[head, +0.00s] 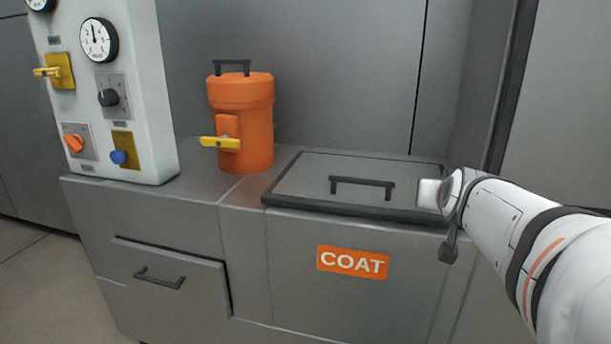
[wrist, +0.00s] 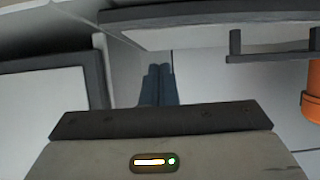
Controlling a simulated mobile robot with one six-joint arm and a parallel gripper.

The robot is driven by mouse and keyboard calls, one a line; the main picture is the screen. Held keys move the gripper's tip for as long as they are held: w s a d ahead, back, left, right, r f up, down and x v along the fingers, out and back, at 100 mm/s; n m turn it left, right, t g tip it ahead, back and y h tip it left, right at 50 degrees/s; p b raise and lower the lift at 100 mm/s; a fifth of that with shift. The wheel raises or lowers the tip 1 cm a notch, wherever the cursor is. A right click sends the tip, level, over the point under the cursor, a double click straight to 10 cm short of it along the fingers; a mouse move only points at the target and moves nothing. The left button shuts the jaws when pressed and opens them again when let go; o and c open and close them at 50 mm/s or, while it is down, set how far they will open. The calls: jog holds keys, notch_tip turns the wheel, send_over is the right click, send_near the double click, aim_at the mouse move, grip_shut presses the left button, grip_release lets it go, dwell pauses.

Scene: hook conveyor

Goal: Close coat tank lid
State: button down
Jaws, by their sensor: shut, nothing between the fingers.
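The coat tank lid (head: 310,178) is a grey panel with a dark rim and a dark bar handle (head: 362,183). In the head view it lies flat over the coat tank (head: 290,255), which has an orange COAT label (head: 353,262); no gap shows along its front edge. My gripper (head: 449,252) is at the lid's right front corner; I cannot tell whether it touches the rim. In the wrist view its dark fingers (wrist: 158,86) are together with nothing between them. The lid's far right corner is partly hidden by my arm.
An orange canister (head: 242,125) with a yellow lever stands left of the lid. A white gauge panel (head: 110,100) stands further left. A drawer (head: 170,285) is below it. A grey wall rises behind; the counter between panel and canister is clear.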

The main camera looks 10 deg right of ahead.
jog(key=shift+s+f+b, duration=0.1)
jog(key=shift+f+b, duration=0.2)
jog(key=shift+f, duration=0.55)
